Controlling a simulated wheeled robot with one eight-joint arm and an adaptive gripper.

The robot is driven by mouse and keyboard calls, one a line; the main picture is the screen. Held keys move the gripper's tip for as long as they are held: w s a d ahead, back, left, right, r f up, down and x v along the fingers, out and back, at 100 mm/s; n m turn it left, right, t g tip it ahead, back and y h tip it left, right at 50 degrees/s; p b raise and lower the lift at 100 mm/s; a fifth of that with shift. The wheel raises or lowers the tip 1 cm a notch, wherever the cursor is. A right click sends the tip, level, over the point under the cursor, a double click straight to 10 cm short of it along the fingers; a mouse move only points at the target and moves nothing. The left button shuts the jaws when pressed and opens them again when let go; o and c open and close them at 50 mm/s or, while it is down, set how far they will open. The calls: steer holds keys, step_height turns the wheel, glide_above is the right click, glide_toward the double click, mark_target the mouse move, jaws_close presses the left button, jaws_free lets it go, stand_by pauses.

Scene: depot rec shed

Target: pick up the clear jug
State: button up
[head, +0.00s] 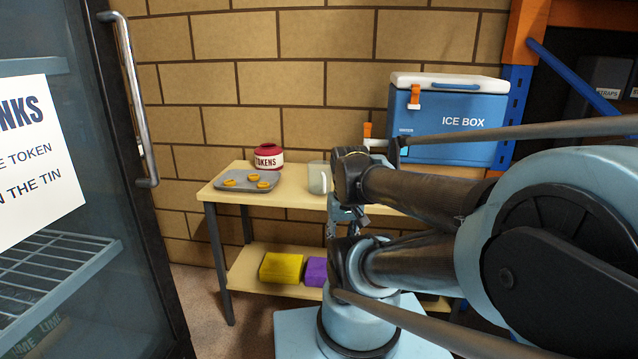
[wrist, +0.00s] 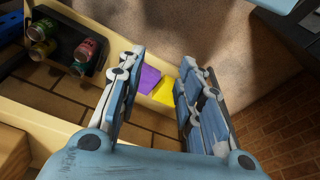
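The clear jug (head: 318,178) stands on the table top (head: 300,196) in the head view, pale and see-through. Its right side is hidden behind my arm. I cannot make out the jug in the wrist view. My gripper (wrist: 161,62) is open in the wrist view, its two fingers wide apart with nothing held between them. In the head view my arm covers much of the table's right part, and how far my fingers are from the jug is not clear.
A grey tray (head: 233,185) with orange-yellow rings and a red tokens tin (head: 268,157) stand left of the jug. A blue ice box (head: 450,118) is at the back right. Yellow (head: 281,268) and purple (head: 316,272) bundles lie on the lower shelf. Cans (wrist: 83,50) show in the wrist view.

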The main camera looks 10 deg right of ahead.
steer(key=o, duration=0.4)
steer(key=shift+r, duration=0.1)
steer(key=o, duration=1.2)
steer(key=r, duration=0.1)
steer(key=w+r, duration=0.1)
steer(key=r, duration=0.1)
steer(key=shift+w+r, duration=0.2)
steer(key=shift+w, duration=0.1)
step_height(320, 180, up, 16)
steer(key=g, duration=0.2)
glide_above(320, 179)
steer(key=w, duration=0.4)
steer(key=f, duration=1.6)
steer(key=shift+s+d+f, duration=0.2)
steer(key=shift+d+f, duration=0.05)
steer(key=shift+d, duration=0.1)
